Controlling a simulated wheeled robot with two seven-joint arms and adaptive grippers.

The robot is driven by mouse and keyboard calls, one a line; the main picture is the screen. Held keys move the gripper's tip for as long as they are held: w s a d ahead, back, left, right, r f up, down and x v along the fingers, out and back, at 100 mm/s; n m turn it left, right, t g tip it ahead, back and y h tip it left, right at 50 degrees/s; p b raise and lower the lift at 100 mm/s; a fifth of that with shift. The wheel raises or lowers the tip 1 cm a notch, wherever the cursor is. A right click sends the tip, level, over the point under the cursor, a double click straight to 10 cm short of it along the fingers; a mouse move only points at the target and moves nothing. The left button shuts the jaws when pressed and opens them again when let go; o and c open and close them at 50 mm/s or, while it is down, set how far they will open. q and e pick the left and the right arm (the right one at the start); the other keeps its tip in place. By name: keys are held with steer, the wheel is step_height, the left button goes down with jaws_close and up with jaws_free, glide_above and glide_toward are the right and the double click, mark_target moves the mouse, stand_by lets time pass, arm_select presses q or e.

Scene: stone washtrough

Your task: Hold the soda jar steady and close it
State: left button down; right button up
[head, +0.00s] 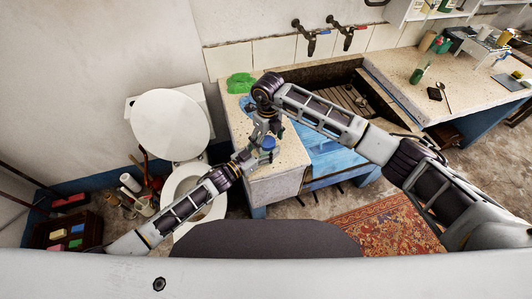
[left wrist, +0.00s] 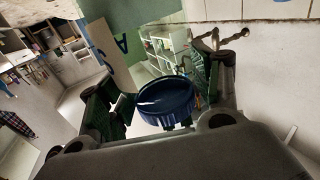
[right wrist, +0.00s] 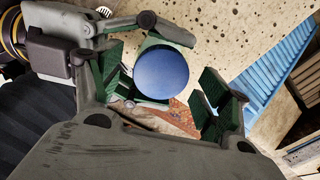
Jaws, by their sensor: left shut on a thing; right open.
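The soda jar shows mainly as its round blue lid (head: 268,143), near the front left corner of the stone counter. My left gripper (head: 257,152) is shut on the jar below the lid. In the left wrist view the lid (left wrist: 165,102) sits between the green finger pads. My right gripper (head: 270,127) is above the jar, pointing down. In the right wrist view its green-padded fingers are spread open, with the blue lid (right wrist: 162,73) between and beyond them, not clasped. The jar's body is mostly hidden by the grippers. I cannot tell how tightly the lid sits.
The speckled counter (head: 280,182) lies under and beside the grippers. A green cloth or bag (head: 240,83) lies at its back left. Blue slatted wood (head: 332,160) and a stone basin are to the right. A toilet (head: 172,125) stands left; a patterned rug (head: 385,228) lies in front.

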steer(key=shift+r, duration=0.1)
step_height(320, 180, up, 12)
stand_by(0.7)
steer(key=shift+a, duration=0.1)
arm_select(q)
steer(key=shift+c, duration=1.2)
jaws_free()
steer(key=shift+a, duration=0.1)
steer(key=v, duration=1.2)
